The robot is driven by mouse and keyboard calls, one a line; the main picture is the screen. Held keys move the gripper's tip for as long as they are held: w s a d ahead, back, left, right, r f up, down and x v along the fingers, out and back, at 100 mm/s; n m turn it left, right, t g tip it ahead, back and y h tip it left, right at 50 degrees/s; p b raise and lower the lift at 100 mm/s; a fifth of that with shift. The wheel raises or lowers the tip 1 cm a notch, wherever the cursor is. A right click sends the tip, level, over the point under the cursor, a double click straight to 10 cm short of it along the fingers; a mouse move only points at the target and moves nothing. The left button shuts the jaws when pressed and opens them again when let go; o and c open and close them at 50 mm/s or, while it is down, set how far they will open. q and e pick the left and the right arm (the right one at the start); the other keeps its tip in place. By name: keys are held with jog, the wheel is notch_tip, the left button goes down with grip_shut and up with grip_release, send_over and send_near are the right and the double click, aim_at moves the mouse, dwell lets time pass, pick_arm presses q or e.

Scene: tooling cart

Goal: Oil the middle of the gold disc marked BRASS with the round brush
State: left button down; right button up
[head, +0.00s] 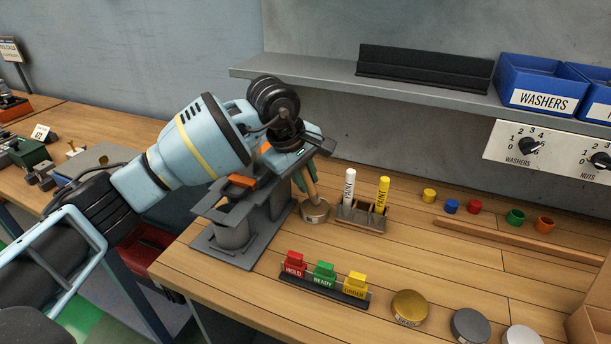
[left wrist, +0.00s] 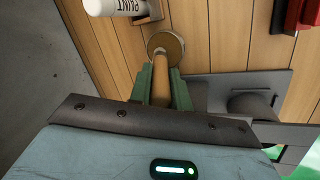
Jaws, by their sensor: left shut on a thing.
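My left gripper (head: 307,180) is shut on the wooden handle of the round brush (head: 310,189). In the left wrist view the handle (left wrist: 161,88) stands between the green fingers of the gripper (left wrist: 160,80). The brush's lower end meets a low round tin (head: 314,212), also in the left wrist view (left wrist: 178,43); the bristles are hidden and I cannot tell how deep they sit. The gold disc (head: 409,306) lies on the bench at the front, with a small label that looks like BRASS. It is well to the right of and nearer than the gripper.
A grey disc (head: 470,325) and a pale disc (head: 523,335) lie right of the gold one. A rack (head: 375,214) holds paint markers beside the tin. A tray (head: 325,287) of coloured blocks stands before it. A grey metal stand (head: 228,246) is under my arm.

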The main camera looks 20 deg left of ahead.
pick_arm(q)
jog(key=shift+f, duration=0.35)
pick_arm(e)
jog(key=shift+w+f, duration=0.1)
jog(key=shift+w, duration=0.15)
pick_arm(q)
jog(key=shift+f, duration=0.2)
pick_arm(e)
jog(key=shift+s+f, duration=0.1)
jog(key=shift+s, duration=0.05)
jog(key=shift+s, duration=0.25)
pick_arm(q)
jog(key=shift+s+f, duration=0.1)
jog(key=shift+f, duration=0.1)
pick_arm(e)
jog(key=shift+w, duration=0.35)
dwell(0.6)
